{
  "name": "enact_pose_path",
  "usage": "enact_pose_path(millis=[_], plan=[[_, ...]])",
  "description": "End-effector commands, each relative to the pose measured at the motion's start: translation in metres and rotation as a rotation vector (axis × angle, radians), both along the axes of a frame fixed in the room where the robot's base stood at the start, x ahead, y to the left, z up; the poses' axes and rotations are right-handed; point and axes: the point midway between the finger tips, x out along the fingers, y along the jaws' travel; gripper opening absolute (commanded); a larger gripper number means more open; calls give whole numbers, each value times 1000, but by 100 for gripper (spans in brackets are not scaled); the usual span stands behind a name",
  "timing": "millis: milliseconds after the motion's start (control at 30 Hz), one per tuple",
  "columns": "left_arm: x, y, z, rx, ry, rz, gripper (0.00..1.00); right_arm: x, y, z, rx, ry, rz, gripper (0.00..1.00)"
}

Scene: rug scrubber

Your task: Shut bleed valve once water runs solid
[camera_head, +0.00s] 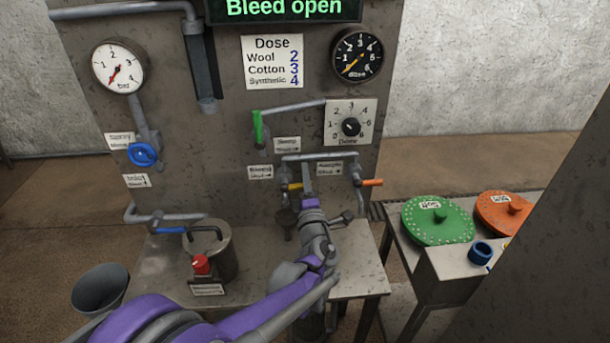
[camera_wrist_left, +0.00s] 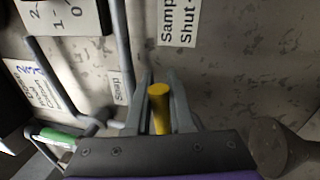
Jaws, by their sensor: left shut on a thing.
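The bleed valve's yellow handle (camera_head: 295,187) is on the pipework at the panel's lower middle, right of the "Bleed Shut" label (camera_head: 260,172). In the left wrist view the yellow handle (camera_wrist_left: 159,108) lies between my two fingers. My left gripper (camera_head: 307,185) is shut on it; the fingers partly hide the valve in the head view. The green-lettered display (camera_head: 284,8) reads "Bleed open". A dark funnel cup (camera_head: 285,222) stands below the valve; it also shows in the wrist view (camera_wrist_left: 268,145). No water stream can be made out. My right gripper is not in view.
An orange handle (camera_head: 372,182) beside the "Sample Shut" label (camera_head: 330,170) is close on the right. A green handle (camera_head: 259,128) is above left. A metal canister (camera_head: 222,256) stands on the bench at left. Green (camera_head: 435,228) and orange (camera_head: 497,208) discs sit at right.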

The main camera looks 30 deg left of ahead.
Motion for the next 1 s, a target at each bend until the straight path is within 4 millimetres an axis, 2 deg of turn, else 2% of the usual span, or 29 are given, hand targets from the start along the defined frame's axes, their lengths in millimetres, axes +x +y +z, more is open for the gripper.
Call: enact_pose_path(millis=[300,800,833,967,1000], plan=[[0,0,-7,87,54,-1,0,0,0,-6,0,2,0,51],[0,-1,-8,101,64,-2,0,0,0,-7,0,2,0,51],[0,-1,-8,101,64,-2,25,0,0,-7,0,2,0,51],[0,-1,-7,100,64,-1,48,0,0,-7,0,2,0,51],[0,0,-7,100,64,-1,51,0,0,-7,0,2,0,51]])
